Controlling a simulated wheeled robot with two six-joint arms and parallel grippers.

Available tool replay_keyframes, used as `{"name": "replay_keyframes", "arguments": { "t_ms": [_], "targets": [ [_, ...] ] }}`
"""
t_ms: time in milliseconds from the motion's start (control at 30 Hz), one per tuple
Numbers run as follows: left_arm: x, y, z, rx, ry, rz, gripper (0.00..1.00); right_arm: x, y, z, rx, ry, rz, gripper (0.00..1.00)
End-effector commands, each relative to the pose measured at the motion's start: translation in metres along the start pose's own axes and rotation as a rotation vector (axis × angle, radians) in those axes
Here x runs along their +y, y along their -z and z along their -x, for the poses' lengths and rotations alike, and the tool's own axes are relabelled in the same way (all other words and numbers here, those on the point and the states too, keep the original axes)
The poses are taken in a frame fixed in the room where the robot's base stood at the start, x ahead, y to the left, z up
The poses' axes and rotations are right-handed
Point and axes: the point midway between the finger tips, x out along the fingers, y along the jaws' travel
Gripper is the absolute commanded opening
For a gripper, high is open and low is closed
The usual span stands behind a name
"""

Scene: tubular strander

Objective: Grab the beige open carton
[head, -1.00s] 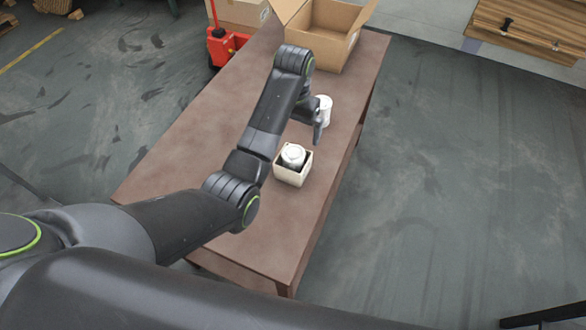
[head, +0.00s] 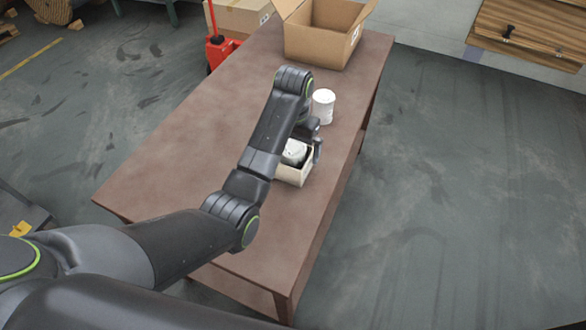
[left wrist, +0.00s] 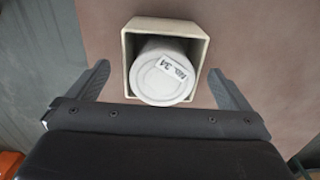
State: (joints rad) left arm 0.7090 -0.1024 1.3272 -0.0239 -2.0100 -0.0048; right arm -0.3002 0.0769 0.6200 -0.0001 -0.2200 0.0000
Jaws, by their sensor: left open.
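The beige open carton (head: 295,176) is a small square box on the brown table, with a white can inside it. In the left wrist view the carton (left wrist: 128,62) shows from above, and the can (left wrist: 163,75) has a label on its lid. My left gripper (head: 313,141) is over the carton in the head view, hiding part of it. In the left wrist view the left gripper (left wrist: 159,70) is open, with one finger on each side of the carton and gaps between. My right gripper is not in view.
A second white can (head: 323,107) stands on the brown table (head: 180,160) just beyond the carton. A large open cardboard box (head: 315,47) is at the far end. A red pallet jack (head: 218,50) stands beside the table. The table's near left part is clear.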

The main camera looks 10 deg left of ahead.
Motion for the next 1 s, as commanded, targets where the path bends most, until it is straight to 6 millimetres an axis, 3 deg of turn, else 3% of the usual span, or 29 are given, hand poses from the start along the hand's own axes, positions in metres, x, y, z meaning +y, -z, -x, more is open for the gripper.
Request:
{"name": "replay_keyframes", "arguments": {
  "t_ms": [467, 600, 833, 1000],
  "targets": [
    [-0.003, 0.003, -0.036, 0.0, 0.0, 0.0, 1.0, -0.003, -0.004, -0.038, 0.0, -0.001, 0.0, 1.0],
    [-0.003, 0.003, -0.05, -0.001, 0.0, 0.0, 1.0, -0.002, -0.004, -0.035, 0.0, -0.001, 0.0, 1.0],
    [-0.003, 0.003, -0.052, 0.001, 0.0, 0.0, 1.0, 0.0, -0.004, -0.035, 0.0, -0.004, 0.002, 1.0],
    [-0.003, 0.003, -0.052, 0.0, 0.0, 0.0, 0.79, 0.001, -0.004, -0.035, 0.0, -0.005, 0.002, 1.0]
  ]
}}
